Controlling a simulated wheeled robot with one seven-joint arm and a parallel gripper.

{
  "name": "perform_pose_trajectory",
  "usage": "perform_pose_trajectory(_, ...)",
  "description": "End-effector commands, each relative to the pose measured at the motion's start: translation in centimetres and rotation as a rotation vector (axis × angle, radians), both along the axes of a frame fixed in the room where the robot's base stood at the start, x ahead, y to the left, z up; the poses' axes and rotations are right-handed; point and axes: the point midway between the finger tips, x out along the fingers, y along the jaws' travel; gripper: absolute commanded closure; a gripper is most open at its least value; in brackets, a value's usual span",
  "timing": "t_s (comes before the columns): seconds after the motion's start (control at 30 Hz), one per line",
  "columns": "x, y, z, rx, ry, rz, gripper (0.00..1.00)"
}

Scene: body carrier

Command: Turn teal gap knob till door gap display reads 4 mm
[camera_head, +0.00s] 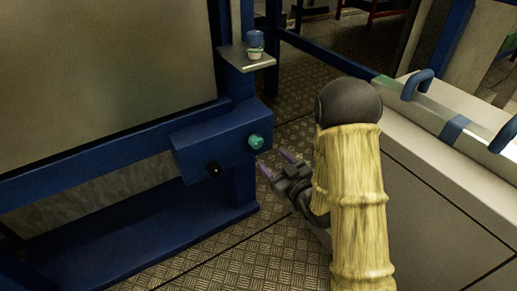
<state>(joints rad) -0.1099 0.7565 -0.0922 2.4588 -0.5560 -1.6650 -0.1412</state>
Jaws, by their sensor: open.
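The teal knob (255,142) sits on the right part of a blue box (220,140) fixed to the blue frame. A black knob (214,169) sits lower left on the same box. My gripper (275,163) is open and empty, just to the lower right of the teal knob, with its fingers pointing toward the box. It looks apart from the knob, though the exact distance is hard to tell. No door gap display with a readable number shows in this view.
A small shelf (241,60) above the box holds a blue and white item (255,45). A large grey panel (100,70) fills the left. A pale cabinet (445,190) with blue handles stands at right, close to my arm. Patterned metal floor (240,262) lies below.

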Motion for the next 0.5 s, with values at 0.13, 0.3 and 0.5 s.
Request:
perform_pose_trajectory(0.13, 2.2, 1.6, 0.0, 0.0, -0.005, 0.002, 0.4)
perform_pose_trajectory(0.3, 4.7, 3.2, 0.0, 0.0, -0.005, 0.001, 0.4)
perform_pose_trajectory(0.5, 7.0, 4.6, 0.0, -0.001, -0.002, -0.002, 0.4)
